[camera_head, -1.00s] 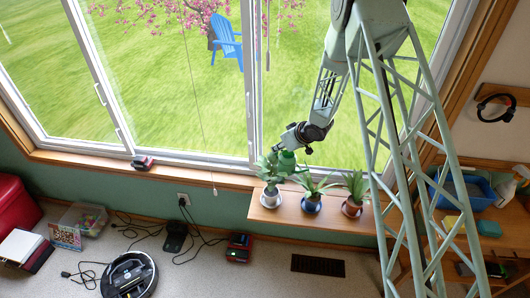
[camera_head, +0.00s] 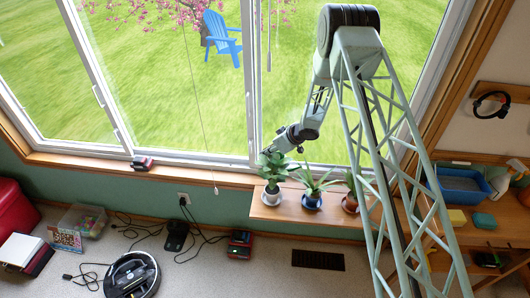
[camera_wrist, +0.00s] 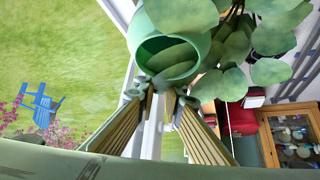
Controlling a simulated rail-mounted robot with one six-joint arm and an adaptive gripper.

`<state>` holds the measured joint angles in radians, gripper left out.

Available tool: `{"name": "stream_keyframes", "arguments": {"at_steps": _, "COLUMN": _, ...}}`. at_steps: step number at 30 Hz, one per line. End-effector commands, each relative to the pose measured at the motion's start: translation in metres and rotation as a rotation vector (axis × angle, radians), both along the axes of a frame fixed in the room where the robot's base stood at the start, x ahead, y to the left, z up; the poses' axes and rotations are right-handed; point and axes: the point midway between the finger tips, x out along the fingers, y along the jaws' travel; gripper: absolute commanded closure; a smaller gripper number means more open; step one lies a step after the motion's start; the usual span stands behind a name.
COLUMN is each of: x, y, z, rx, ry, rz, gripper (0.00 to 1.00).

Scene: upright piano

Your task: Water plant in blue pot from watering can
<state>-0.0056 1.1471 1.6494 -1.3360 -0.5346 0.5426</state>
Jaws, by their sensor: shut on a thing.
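The blue pot (camera_head: 312,203) holds a spiky green plant (camera_head: 314,184) and stands in the middle of the shelf in the head view. My gripper (camera_wrist: 163,84) is shut on the green watering can (camera_wrist: 165,62), whose round open end faces the wrist camera. In the head view my gripper (camera_head: 268,153) is above the left plant (camera_head: 274,166), left of the blue pot. The can is hard to make out there among the leaves. Broad leaves (camera_wrist: 262,45) are close beside the can in the wrist view. I cannot tell whether they touch it.
The left plant's pale pot (camera_head: 271,198) and a terracotta pot (camera_head: 350,203) flank the blue pot on the wooden shelf (camera_head: 330,222). The window glass (camera_head: 220,125) is close behind. A blue bin (camera_head: 461,185) stands on the right-hand table. A robot vacuum (camera_head: 130,275) is on the floor.

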Motion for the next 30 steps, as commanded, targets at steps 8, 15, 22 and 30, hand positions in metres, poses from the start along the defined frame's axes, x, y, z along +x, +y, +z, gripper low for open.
{"name": "stream_keyframes", "arguments": {"at_steps": 8, "x": 0.0, "y": 0.0, "z": 0.0, "rx": 0.0, "ry": 0.0, "rz": 0.0, "gripper": 1.0}}
{"name": "stream_keyframes", "arguments": {"at_steps": 15, "x": -0.001, "y": -0.001, "z": -0.002, "rx": 0.0, "ry": -0.001, "rz": -0.001, "gripper": 1.0}}
{"name": "stream_keyframes", "arguments": {"at_steps": 22, "x": -0.003, "y": -0.005, "z": -0.008, "rx": 0.0, "ry": -0.001, "rz": -0.001, "gripper": 1.0}}
{"name": "stream_keyframes", "arguments": {"at_steps": 30, "x": -0.008, "y": -0.011, "z": -0.018, "rx": 0.0, "ry": -0.001, "rz": -0.001, "gripper": 1.0}}
